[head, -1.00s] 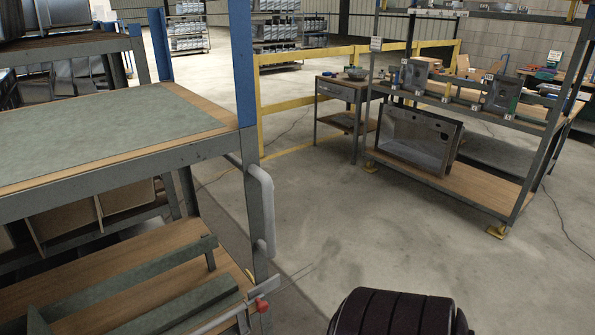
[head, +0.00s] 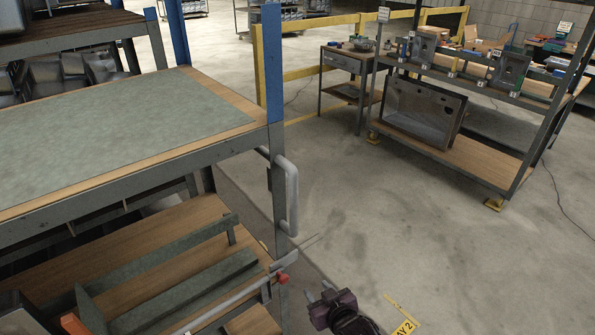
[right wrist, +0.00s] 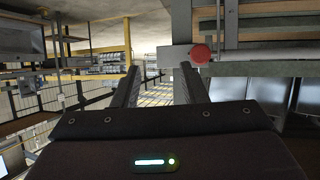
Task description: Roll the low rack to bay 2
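A rack with a green-grey top (head: 130,125) and a wooden lower deck (head: 150,230) stands at the left; I cannot tell for sure that it is the low rack. Yellow "2" floor lettering (head: 404,328) is partly cut off. My left gripper is not seen.
A larger rack (head: 470,165) holding a steel sink (head: 420,110) stands at the right on yellow feet. A small side table (head: 350,68) and yellow railing (head: 300,75) are behind. The concrete floor (head: 370,210) between the racks is clear.

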